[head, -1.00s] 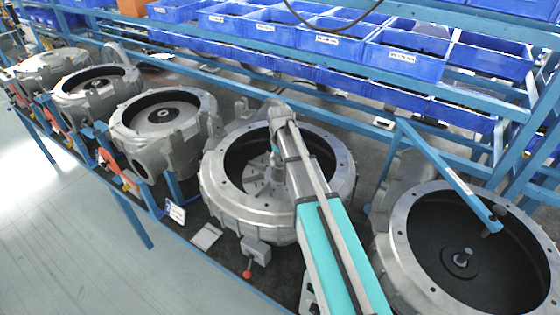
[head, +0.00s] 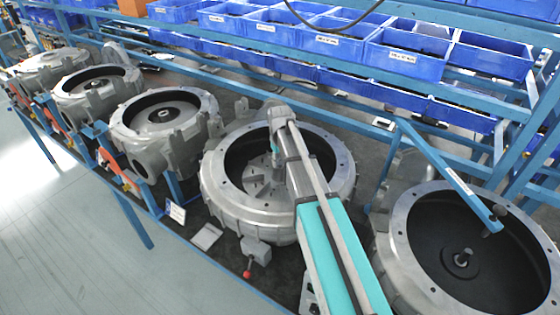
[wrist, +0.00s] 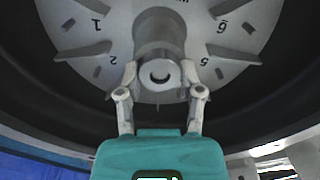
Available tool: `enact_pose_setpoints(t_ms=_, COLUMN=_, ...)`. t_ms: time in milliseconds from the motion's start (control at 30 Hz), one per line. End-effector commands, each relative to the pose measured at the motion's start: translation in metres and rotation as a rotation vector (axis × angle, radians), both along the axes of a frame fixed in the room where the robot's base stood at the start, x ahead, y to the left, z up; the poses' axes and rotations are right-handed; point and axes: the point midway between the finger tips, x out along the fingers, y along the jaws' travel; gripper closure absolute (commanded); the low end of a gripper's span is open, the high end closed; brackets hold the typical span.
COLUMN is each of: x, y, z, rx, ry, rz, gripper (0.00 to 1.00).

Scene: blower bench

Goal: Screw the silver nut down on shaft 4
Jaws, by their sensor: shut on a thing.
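My gripper (wrist: 160,84) reaches down into a round metal housing (head: 218,205), where the head view mostly hides it behind my arm. In the wrist view its two pale fingers are shut on a silver round piece (wrist: 160,73), which looks like the nut at the shaft end. A dark crescent shows in its face. It sits in front of the grey hub of a numbered disc (wrist: 115,42) with raised vanes. How far the nut sits along the shaft cannot be told.
More housings (head: 165,118) stand in a row at left. Blue bins (head: 405,55) fill the rack behind. A red-knobbed lever (head: 247,273) sticks out in front.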

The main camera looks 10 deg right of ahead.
Motion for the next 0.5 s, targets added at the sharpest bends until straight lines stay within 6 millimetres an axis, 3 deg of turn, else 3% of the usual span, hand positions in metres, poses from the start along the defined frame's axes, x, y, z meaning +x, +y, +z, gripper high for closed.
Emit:
enact_pose_setpoints(t_ms=233, x=-0.0001, y=-0.0005, z=-0.0001, rx=-0.001, ry=0.0, rz=-0.049, gripper=1.0)
enact_pose_setpoints(t_ms=500, x=-0.0006, y=-0.0007, z=-0.0003, rx=-0.001, ry=0.001, rz=-0.248, gripper=1.0)
